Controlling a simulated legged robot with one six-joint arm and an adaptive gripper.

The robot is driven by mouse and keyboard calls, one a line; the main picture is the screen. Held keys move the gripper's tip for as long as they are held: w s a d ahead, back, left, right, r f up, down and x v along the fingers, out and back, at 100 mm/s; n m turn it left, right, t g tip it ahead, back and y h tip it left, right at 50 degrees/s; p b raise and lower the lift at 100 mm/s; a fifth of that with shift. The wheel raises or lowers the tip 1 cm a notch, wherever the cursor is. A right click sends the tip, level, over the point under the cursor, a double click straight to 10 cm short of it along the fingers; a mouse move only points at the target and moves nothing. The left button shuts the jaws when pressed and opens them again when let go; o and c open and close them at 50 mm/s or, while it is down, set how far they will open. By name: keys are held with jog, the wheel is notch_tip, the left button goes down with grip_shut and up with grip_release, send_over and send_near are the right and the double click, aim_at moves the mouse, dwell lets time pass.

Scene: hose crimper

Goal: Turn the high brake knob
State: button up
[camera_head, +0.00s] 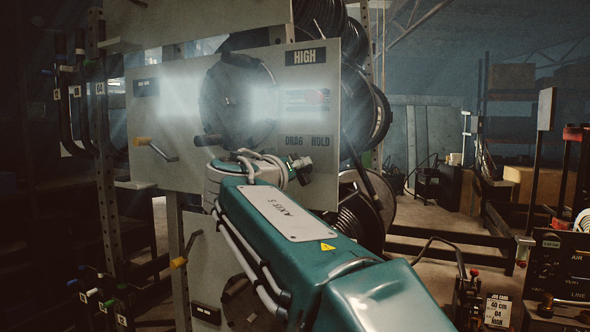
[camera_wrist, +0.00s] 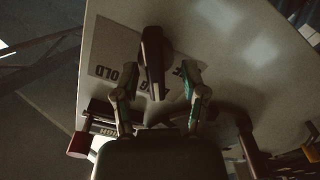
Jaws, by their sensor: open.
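The HIGH panel (camera_head: 165,105) stands upright ahead, with a HIGH sign at its top and a DRAG HOLD label (camera_head: 307,141) low on its right. In the wrist view the dark brake knob (camera_wrist: 152,60) stands over that label, which appears upside down. My gripper (camera_wrist: 160,75) is open, with one finger on each side of the knob. I cannot tell whether either finger touches it.
A dark round reel (camera_head: 237,100) is at the panel's middle. Hoses hang at far left. Open floor (camera_head: 425,215) shows at right, near an equipment stand (camera_head: 560,275).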

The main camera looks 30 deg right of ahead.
jog(key=v, duration=1.1)
jog(key=shift+a, duration=0.15)
jog(key=shift+s+f, duration=0.1)
jog(key=s+d+f+n+g+y, duration=0.15)
jog(key=s+f+y, duration=0.25)
jog(key=f, duration=0.6)
jog(key=s+f+n+g+y, duration=0.2)
jog(key=s+f+y, duration=0.15)
jog(key=f, duration=0.65)
jog(key=s+a+f+g+y, duration=0.1)
jog(key=s+a+f+y, duration=0.2)
jog(key=s+f, duration=0.2)
jog(key=s+a+f+g+y, duration=0.1)
jog(key=s+a+f+y, duration=0.2)
jog(key=s+f, duration=0.3)
notch_tip(320, 180, down, 5)
jog(key=shift+r+n+y, duration=0.15)
jog(key=shift+n+y, duration=0.2)
jog(key=shift+n, duration=0.1)
jog(key=shift+s+a, duration=0.1)
jog(key=shift+a, duration=0.1)
